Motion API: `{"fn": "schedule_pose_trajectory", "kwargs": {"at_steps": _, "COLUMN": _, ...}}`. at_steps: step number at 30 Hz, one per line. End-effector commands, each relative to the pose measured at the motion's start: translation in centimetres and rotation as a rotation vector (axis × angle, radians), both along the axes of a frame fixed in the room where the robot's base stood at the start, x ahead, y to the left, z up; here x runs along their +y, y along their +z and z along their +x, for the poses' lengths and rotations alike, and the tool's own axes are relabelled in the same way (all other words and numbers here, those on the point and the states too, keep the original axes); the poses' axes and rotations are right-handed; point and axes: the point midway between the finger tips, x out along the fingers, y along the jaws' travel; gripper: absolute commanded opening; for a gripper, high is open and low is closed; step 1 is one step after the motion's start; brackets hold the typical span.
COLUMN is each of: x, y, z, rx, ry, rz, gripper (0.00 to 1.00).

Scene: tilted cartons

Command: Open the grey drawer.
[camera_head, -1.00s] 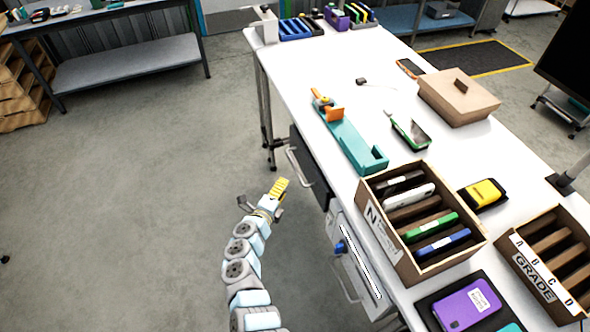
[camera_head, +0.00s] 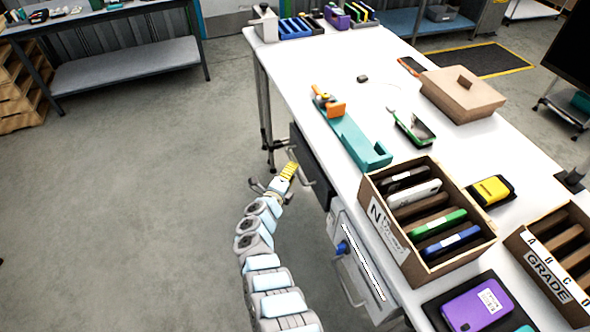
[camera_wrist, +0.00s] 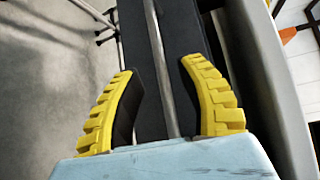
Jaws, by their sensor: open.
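The dark grey drawer (camera_head: 312,170) is set under the left edge of the white table and looks shut. Its metal bar handle (camera_wrist: 158,50) runs lengthwise between my fingers in the wrist view, with the dark drawer front (camera_wrist: 180,25) behind it. My gripper (camera_head: 290,171) is open, with its yellow fingers at the handle in the head view. In the wrist view the fingers (camera_wrist: 157,68) stand one on each side of the bar, with gaps visible. A lighter drawer (camera_head: 362,262) with a handle and a blue part sits nearer under the same table.
The white table (camera_head: 385,75) edge runs just right of my gripper. The floor (camera_head: 130,200) to the left is clear.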

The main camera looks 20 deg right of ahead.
Motion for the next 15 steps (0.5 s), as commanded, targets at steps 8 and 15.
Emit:
{"fn": "schedule_pose_trajectory", "kwargs": {"at_steps": 8, "x": -1.4, "y": -0.6, "z": 1.5, "rx": 0.0, "ry": 0.001, "rz": -0.004, "gripper": 0.39}}
{"fn": "schedule_pose_trajectory", "kwargs": {"at_steps": 15, "x": -2.1, "y": -0.3, "z": 2.2, "rx": -0.003, "ry": -0.001, "rz": -0.003, "gripper": 0.39}}
